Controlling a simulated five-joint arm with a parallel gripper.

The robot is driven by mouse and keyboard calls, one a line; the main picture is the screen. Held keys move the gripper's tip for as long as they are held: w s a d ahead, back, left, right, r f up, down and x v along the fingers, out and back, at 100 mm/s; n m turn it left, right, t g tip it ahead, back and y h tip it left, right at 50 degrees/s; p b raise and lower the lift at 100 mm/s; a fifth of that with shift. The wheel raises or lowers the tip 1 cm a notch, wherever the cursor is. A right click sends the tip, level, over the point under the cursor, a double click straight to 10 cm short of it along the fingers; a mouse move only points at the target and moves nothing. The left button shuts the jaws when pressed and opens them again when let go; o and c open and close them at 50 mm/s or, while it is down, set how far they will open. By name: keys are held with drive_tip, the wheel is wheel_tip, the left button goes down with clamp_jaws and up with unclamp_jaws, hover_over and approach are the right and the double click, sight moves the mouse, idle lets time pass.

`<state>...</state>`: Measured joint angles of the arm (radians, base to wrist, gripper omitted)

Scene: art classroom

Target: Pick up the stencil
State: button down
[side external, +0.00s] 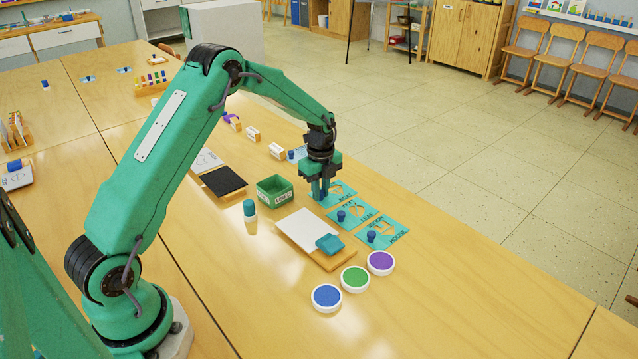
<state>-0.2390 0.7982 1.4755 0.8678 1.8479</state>
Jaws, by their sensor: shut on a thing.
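Several teal stencil cards with small dark lettering lie in a row on the table. My gripper (320,194) points down at the farthest stencil (340,191) of this row. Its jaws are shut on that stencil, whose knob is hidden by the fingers. I cannot tell whether the card is lifted or still touches the table. The middle stencil (360,217) and the nearest stencil (388,234) each show a blue knob.
A white sheet on a wooden board (335,263) bears a teal pad. A green box (274,190), a teal-capped bottle (249,209) and blue (327,296), green (355,278) and purple (380,262) ink pads stand nearby. The table's right front is clear.

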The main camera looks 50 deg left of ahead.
drive_tip(key=shift+r, duration=0.85)
wheel_tip(320, 180, up, 2)
drive_tip(key=shift+r, duration=0.25)
drive_tip(key=s+d+r, duration=0.3)
drive_tip(key=d+r, duration=0.3)
drive_tip(key=d, duration=0.5)
drive_tip(key=shift+s+r, duration=0.25)
drive_tip(key=shift+r, duration=0.15)
